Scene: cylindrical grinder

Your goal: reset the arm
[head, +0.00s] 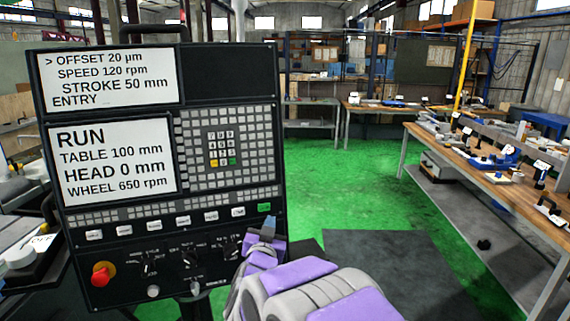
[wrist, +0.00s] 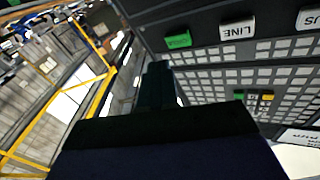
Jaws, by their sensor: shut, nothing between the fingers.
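The grinder's control panel (head: 165,170) stands close in front of me on the left, upright and slightly turned. My arm reaches in from the bottom right, purple and grey. My gripper (head: 268,228) is at the panel's lower right edge, just below the green button (head: 264,207). In the wrist view my gripper (wrist: 156,82) is a dark shape with its fingers together and nothing held. The green button also shows there (wrist: 178,40), right of the fingertips. I cannot tell whether the fingertips touch the panel.
A red emergency stop knob (head: 103,274) and several dark knobs sit low on the panel. A long workbench (head: 480,180) with tools runs along the right. Green floor (head: 340,180) lies open between panel and bench.

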